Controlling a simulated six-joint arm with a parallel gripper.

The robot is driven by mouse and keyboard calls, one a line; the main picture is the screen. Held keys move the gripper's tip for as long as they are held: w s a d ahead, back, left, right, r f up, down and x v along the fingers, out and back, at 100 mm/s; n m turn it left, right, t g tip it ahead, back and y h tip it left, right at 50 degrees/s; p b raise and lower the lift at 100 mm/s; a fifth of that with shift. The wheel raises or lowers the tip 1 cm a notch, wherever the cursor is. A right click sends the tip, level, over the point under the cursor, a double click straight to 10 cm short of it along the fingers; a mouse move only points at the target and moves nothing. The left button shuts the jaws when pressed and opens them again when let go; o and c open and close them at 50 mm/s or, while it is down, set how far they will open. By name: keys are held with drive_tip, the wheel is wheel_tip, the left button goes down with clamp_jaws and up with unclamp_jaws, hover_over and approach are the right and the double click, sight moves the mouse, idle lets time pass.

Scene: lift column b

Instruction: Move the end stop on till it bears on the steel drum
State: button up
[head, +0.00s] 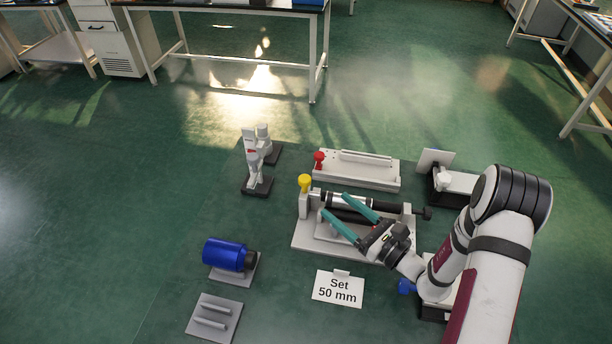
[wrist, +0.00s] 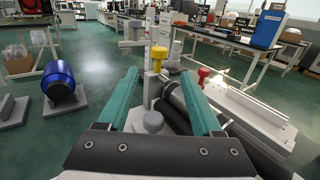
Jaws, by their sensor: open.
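A pale grey fixture (head: 303,238) stands on the green floor. A dark cylinder with a lighter metallic part (head: 384,208) lies along it, probably the steel drum; it is partly hidden by my fingers. A yellow knob (head: 305,182) tops an upright block at the fixture's left end; it also shows in the wrist view (wrist: 159,53). I cannot tell for sure which part is the end stop. My gripper (head: 334,203), with long teal fingers, is open above the fixture, pointing toward its left end. Nothing is clearly held.
A card reading "Set 50 mm" (head: 338,288) stands in front. A second fixture with a red knob (head: 319,158) lies behind. A blue cylinder (head: 224,254) and a ridged grey plate (head: 213,318) are at left. A white upright device (head: 252,160) stands behind left. Floor between them is clear.

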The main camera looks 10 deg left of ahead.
sight(309, 185)
drive_tip(key=x, duration=1.1)
drive_tip(key=shift+w+a, duration=0.1)
drive_tip(key=shift+a, duration=0.15)
drive_tip(key=shift+c, duration=0.4)
clamp_jaws()
